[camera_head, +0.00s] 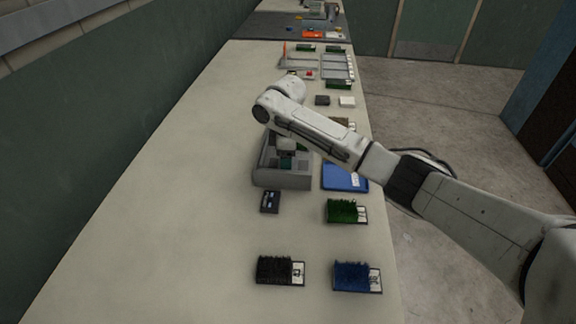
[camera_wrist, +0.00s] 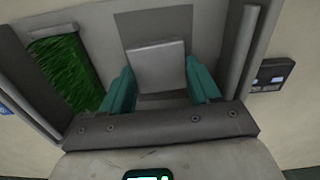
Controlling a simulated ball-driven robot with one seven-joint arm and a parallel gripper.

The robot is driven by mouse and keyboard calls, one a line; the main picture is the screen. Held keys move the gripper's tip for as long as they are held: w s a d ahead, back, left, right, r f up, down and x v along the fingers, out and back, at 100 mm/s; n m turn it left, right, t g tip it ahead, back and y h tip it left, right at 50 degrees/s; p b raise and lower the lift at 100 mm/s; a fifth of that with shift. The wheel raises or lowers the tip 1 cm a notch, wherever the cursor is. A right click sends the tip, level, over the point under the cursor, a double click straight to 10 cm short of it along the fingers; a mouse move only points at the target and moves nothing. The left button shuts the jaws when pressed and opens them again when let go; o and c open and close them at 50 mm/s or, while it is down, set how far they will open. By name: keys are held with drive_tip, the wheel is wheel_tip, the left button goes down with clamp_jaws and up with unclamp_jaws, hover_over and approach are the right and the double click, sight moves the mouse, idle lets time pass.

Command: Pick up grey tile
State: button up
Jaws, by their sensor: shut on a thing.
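The grey tile (camera_wrist: 157,68) is a flat, light grey square between the two teal fingers of my gripper (camera_wrist: 161,84) in the wrist view. The fingers are shut on its sides. In the head view my gripper (camera_head: 287,160) reaches down into a grey open-topped fixture (camera_head: 280,182) on the bench. The tile cannot be made out there, behind the arm and the fixture wall. Below the tile lies a darker grey recess (camera_wrist: 160,22); I cannot tell whether the tile touches it.
A green turf piece (camera_wrist: 66,70) lies left of the tile inside the fixture. A small dark device (camera_head: 270,202) sits in front. A blue tray (camera_head: 345,178) and green (camera_head: 342,211), black (camera_head: 274,269) and blue (camera_head: 351,275) turf samples are nearby. The bench's left side is clear.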

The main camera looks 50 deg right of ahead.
drive_tip(key=shift+r, duration=0.8)
drive_tip(key=s+r+p, duration=0.3)
drive_tip(key=s+r, duration=0.8)
drive_tip(key=s, duration=0.3)
drive_tip(key=shift+d+r, duration=0.15)
drive_tip(key=shift+r, duration=0.05)
